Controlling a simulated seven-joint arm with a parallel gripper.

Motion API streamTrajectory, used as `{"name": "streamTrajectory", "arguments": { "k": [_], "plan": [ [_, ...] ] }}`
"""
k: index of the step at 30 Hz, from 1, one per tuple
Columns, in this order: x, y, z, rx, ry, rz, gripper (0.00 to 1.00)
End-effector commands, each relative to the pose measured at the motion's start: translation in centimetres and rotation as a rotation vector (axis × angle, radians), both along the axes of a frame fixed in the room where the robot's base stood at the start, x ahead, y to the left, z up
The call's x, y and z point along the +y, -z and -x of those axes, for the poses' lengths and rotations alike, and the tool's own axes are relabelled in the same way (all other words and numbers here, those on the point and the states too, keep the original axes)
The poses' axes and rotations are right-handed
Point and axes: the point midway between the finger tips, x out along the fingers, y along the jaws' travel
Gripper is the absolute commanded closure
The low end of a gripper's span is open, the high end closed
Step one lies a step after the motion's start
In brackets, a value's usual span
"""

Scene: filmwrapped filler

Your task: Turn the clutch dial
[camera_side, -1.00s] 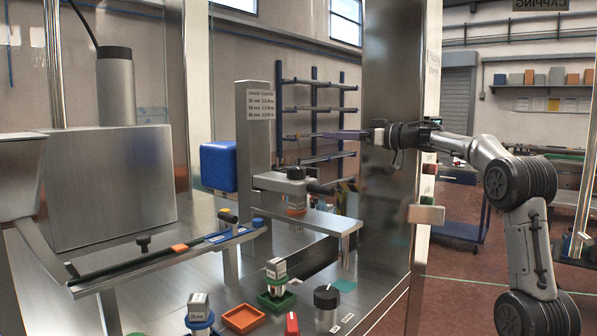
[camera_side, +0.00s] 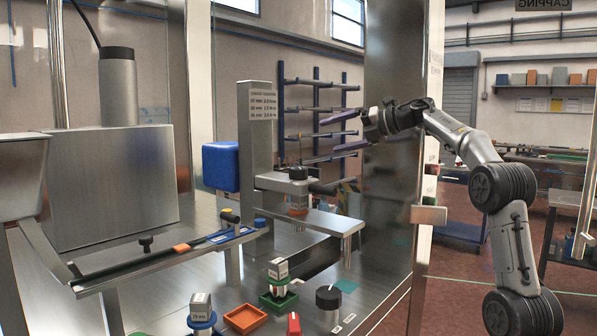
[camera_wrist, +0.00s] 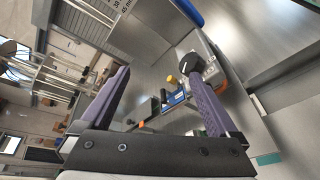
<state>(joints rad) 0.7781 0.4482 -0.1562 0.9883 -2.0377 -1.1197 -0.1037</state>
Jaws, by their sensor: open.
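A black round dial (camera_side: 328,298) with a pale pointer mark stands on the steel deck at the front, beside small white labels; I take it for the clutch dial. Another dark knob (camera_side: 298,173) sits on top of the metal capping head (camera_side: 280,184). My gripper (camera_side: 329,136) is open and empty, above the head and well above the deck, fingers pointing left. In the wrist view, my two purple fingers (camera_wrist: 158,68) are spread wide. A dark knob (camera_wrist: 188,66) shows by the right fingertip; I cannot tell whether they touch or which knob it is.
A steel column with a printed chart (camera_side: 262,103) and a blue box (camera_side: 220,166) stand left of the gripper. A wide steel post (camera_side: 388,215) rises close to my wrist. A red switch (camera_side: 293,324), orange tray (camera_side: 246,319) and green tray (camera_side: 278,299) are on the deck.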

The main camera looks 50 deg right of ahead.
Motion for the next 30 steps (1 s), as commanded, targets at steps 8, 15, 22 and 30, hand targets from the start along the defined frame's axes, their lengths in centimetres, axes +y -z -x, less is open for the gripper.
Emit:
{"name": "streamTrajectory", "arguments": {
  "k": [8, 15, 22, 30],
  "plan": [
    [-0.5, 0.2, 0.0, -0.034, -0.153, 0.579, 0.04],
    [-0.9, 0.2, 0.1, -0.047, -0.244, 0.883, 0.04],
    [-0.9, 2.2, 0.2, -0.049, -0.266, 0.939, 0.04],
    [-0.9, 5.0, 0.2, -0.049, -0.265, 0.939, 0.04]
  ]
}}
